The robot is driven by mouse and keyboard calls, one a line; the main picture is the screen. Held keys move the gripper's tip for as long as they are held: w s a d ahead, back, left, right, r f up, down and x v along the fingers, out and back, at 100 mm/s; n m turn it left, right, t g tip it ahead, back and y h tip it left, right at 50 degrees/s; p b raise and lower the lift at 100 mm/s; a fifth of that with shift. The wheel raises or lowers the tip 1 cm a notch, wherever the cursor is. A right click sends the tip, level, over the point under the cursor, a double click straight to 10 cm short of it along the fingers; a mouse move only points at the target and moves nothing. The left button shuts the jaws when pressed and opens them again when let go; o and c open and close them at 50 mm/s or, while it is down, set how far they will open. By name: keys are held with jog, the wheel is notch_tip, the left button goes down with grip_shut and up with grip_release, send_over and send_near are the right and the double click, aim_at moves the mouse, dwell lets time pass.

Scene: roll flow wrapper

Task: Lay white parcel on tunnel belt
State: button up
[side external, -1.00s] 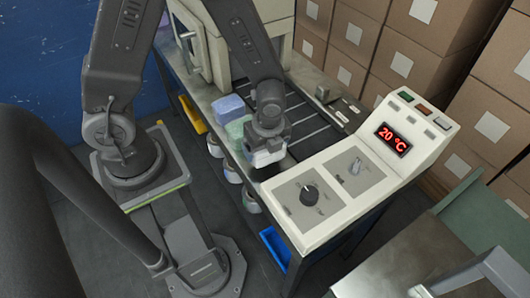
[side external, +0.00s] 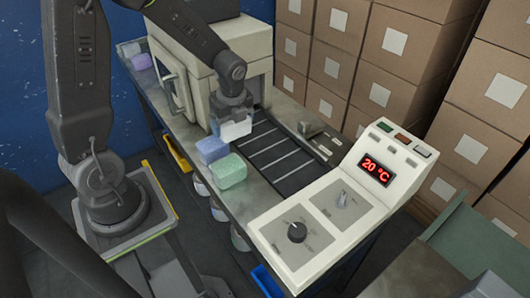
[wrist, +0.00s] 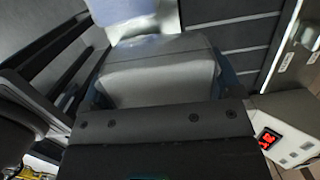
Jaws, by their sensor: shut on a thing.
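My gripper (side external: 235,112) is shut on the white parcel (side external: 236,130), just in front of the tunnel mouth at the belt's far left. The parcel also shows between the jaws in the wrist view (wrist: 160,78). The dark slatted tunnel belt (side external: 283,163) runs out from the tunnel machine (side external: 225,55) toward the control panel. The parcel appears over or beside the belt's left edge near the tunnel; I cannot tell whether it touches the belt. The belt's slats also show beyond the parcel in the wrist view (wrist: 235,35).
A blue parcel (side external: 212,149) and a green parcel (side external: 229,171) sit on the bench left of the belt, close to my gripper. A purple parcel (side external: 142,62) lies at the far left. The control panel (side external: 320,220) bounds the front. The belt's middle is clear.

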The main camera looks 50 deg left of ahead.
jog(key=w+a, duration=0.2)
jog(key=w, duration=0.3)
send_over(279, 159)
jog(key=f, duration=0.7)
jog(key=shift+d, duration=0.25)
jog(key=shift+f, duration=2)
jog(key=shift+f, duration=0.15)
jog(key=o, duration=0.8)
jog(key=shift+o, duration=0.2)
